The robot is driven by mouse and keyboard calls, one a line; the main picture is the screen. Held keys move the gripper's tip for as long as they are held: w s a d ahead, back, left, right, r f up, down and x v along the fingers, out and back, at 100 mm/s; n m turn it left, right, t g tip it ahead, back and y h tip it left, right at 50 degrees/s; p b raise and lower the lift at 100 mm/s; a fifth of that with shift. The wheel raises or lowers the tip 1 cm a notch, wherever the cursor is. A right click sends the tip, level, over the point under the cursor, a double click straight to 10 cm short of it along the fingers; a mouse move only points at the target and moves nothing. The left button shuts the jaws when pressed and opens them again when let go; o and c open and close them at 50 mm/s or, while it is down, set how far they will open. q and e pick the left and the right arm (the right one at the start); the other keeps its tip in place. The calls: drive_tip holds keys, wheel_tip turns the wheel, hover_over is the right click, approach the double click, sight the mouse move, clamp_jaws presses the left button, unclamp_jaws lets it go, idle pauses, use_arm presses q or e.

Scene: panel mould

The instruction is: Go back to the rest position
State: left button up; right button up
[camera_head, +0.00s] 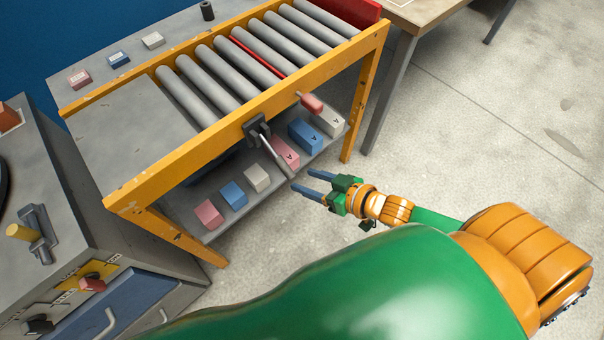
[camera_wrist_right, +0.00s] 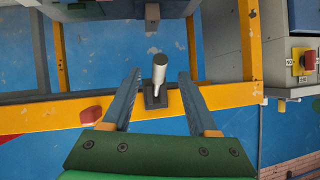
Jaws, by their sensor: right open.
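My right gripper (camera_head: 310,183) is open and empty, in front of the yellow-framed roller conveyor (camera_head: 225,125). In the right wrist view its two blue-grey fingers (camera_wrist_right: 158,95) stand apart. A grey lever (camera_head: 277,158) with a dark bracket is mounted on the conveyor's front rail. In the right wrist view the lever (camera_wrist_right: 159,75) shows between and beyond the fingers, and I see no contact. My left gripper is not in view.
Several pink, blue and white blocks lie on the lower shelf (camera_head: 262,200). A red handle (camera_head: 311,103) sticks out from the rail. A grey cabinet (camera_head: 60,225) with knobs stands at left. A table (camera_head: 425,12) stands at the back right. The floor (camera_head: 480,130) at right is clear.

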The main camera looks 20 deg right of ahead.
idle(0.5)
drive_tip(key=s+d+f+m+g+h+p, duration=0.1)
drive_tip(key=s+d+f+g+h+p, duration=0.15)
drive_tip(key=s+d+f, duration=0.35)
drive_tip(key=s+d+f+m+g+h+p, duration=0.1)
drive_tip(key=d+f+h+p, duration=0.25)
drive_tip(key=f, duration=0.55)
drive_tip(key=s+a+f+g, duration=0.2)
drive_tip(key=s+f+g, duration=0.1)
drive_tip(key=s, duration=0.6)
drive_tip(key=s+a+f+g, duration=0.3)
drive_tip(key=s+f, duration=0.1)
drive_tip(key=s, duration=0.5)
drive_tip(key=shift+s+p, duration=0.25)
drive_tip(key=shift+p, duration=0.2)
drive_tip(key=shift+d, duration=0.1)
